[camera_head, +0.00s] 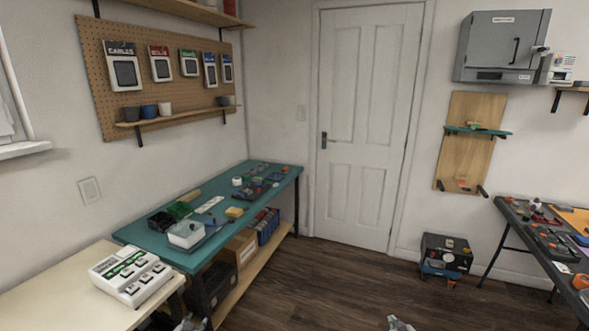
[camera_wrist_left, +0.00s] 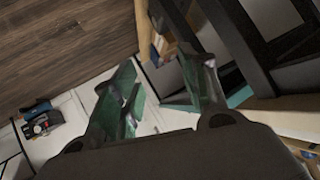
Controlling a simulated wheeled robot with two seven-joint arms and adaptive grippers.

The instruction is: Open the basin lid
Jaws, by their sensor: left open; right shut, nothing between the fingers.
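A small white box-shaped basin (camera_head: 187,233) stands at the front edge of the teal bench (camera_head: 150,232) in the head view. Its top looks pale, and I cannot tell whether a lid is on it. My left gripper (camera_head: 189,324) shows at the bottom edge of the head view, below the bench and away from the basin. In the left wrist view my left gripper (camera_wrist_left: 163,92) is open, with nothing between its fingers. My right gripper (camera_head: 400,324) is shut and empty at the bottom edge, over the floor.
A white device with buttons (camera_head: 131,275) sits on the cream table (camera_head: 50,291). Small parts crowd the teal bench; boxes fill its lower shelf (camera_head: 258,279). A black box (camera_head: 446,256) and dark table (camera_head: 520,232) stand right. The wooden floor (camera_head: 330,285) between is clear.

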